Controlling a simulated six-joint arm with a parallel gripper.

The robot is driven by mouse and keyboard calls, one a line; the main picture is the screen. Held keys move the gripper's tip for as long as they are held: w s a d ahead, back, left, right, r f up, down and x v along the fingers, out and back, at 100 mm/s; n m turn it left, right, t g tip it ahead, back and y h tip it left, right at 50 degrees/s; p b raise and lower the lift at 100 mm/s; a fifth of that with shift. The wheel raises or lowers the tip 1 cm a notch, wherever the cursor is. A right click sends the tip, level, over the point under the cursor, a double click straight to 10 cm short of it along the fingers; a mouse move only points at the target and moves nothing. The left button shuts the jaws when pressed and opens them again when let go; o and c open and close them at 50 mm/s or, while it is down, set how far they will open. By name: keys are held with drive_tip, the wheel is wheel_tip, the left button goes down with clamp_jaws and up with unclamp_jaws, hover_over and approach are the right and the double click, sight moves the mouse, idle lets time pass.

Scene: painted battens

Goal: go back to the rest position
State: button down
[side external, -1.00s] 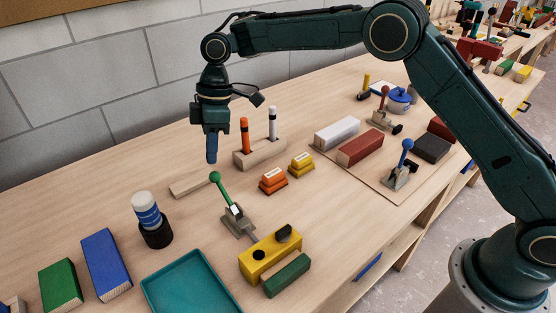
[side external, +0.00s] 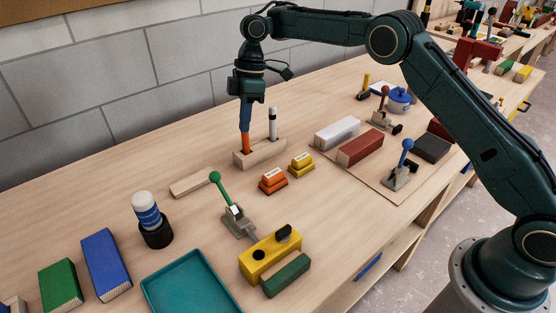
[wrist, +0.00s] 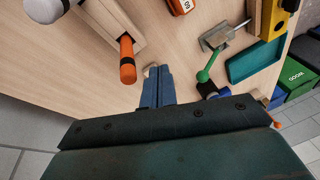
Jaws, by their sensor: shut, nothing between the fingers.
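My gripper (side external: 246,117) is shut and empty, its blue fingers pointing down. In the side view it overlaps the top of the orange marker (side external: 246,143), which stands in a wooden holder (side external: 271,154) beside a white marker (side external: 272,124). In the wrist view the closed fingertips (wrist: 157,72) are apart from the orange marker (wrist: 127,62), which stands to their left. The wooden holder (wrist: 108,22) and the white marker (wrist: 43,9) are further left in that view.
A green-handled clamp (side external: 229,204) stands in front, with a yellow block (side external: 271,257) near it. Small orange (side external: 272,181) and yellow (side external: 301,164) stamps lie right of it. A teal tray (side external: 190,283) is at the front. Free wood lies left of the holder.

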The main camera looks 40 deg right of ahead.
drive_tip(key=shift+d, duration=0.1)
idle(0.3)
drive_tip(key=s+d+r+m+t, duration=0.2)
drive_tip(key=s+d+r+m, duration=0.1)
drive_tip(key=s+r, duration=0.55)
drive_tip(key=s+d+r+m+t, duration=0.2)
drive_tip(key=s+r+m, duration=0.2)
drive_tip(key=s+r, duration=0.4)
drive_tip(key=s+d+f+m+t+h, duration=0.1)
drive_tip(key=s+d, duration=0.4)
drive_tip(key=s, duration=0.6)
drive_tip(key=s+d+f+m+t+h, duration=0.1)
drive_tip(key=s+d+f+m+h, duration=0.1)
drive_tip(key=s, duration=0.9)
drive_tip(key=d+f+m, duration=0.1)
drive_tip(key=d+m, duration=0.1)
drive_tip(key=m, duration=0.1)
drive_tip(key=shift+s+d+m+t, duration=0.35)
drive_tip(key=shift+d+m+t, duration=0.05)
